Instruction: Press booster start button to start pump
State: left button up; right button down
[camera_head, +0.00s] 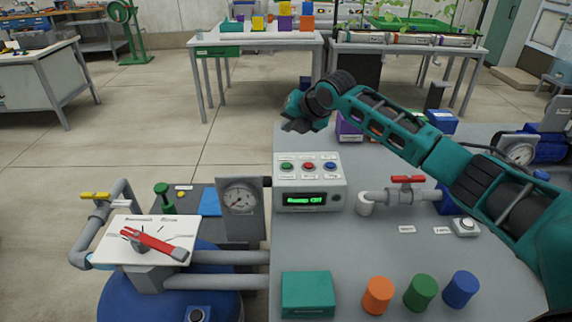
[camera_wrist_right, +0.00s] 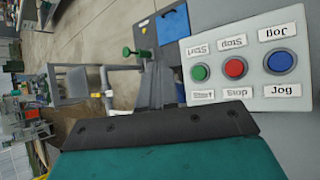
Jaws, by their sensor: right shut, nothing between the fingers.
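A light grey control box (camera_head: 309,200) stands on the grey bench, with a green start button (camera_head: 286,166), a red button (camera_head: 308,166) and a blue button (camera_head: 330,166) on its sloped top. Its green-lit display (camera_head: 306,199) has small text that I cannot read surely. In the right wrist view the green button (camera_wrist_right: 200,73) is labelled Start, the red one (camera_wrist_right: 236,69) Stop and the blue one (camera_wrist_right: 281,62) Jog. My right gripper (camera_head: 297,126) is shut and empty, above and behind the box, apart from the buttons. My left gripper is out of view.
A gauge panel (camera_head: 241,225) stands left of the box. A pipe with a red-handled valve (camera_head: 408,180) lies right. A teal block (camera_head: 307,294) and orange (camera_head: 378,295), green (camera_head: 419,292) and blue (camera_head: 460,288) cylinders stand in front. Bare bench lies between.

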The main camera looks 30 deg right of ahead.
aim_at(289, 166)
notch_tip(289, 166, down, 4)
jog(key=shift+r, duration=0.1)
notch_tip(289, 166, down, 3)
jog(key=shift+b, duration=1.2)
jog(key=shift+f, duration=0.6)
jog(key=shift+f+b, duration=0.35)
jog(key=shift+f, duration=0.05)
jog(key=shift+f, duration=0.4)
